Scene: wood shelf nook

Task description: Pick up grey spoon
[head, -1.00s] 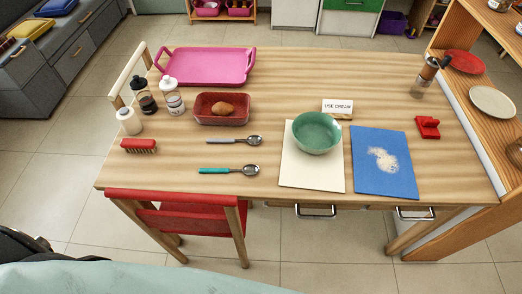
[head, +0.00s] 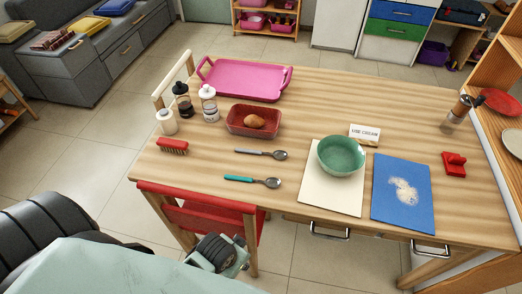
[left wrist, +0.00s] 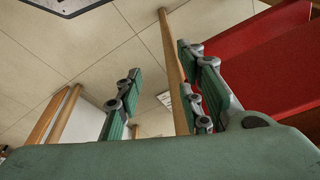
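The grey spoon (head: 256,153) lies flat on the wooden table (head: 210,170) in the head view, its handle to the left and its bowl to the right. A teal-handled spoon (head: 252,181) lies nearer the front edge. My left gripper (head: 222,250) shows low in the head view, in front of the red chair and well short of the spoon. In the left wrist view its fingers (left wrist: 160,90) stand apart with nothing between them. No spoon shows in the left wrist view. My right gripper is not in view.
The red chair (head: 195,212) stands at the front edge, close to my left gripper. Behind the spoon is a red dish (head: 237,119) with a brown item. A red brush (head: 172,146) lies left, a green bowl (head: 341,155) on a cream board (head: 330,199) right.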

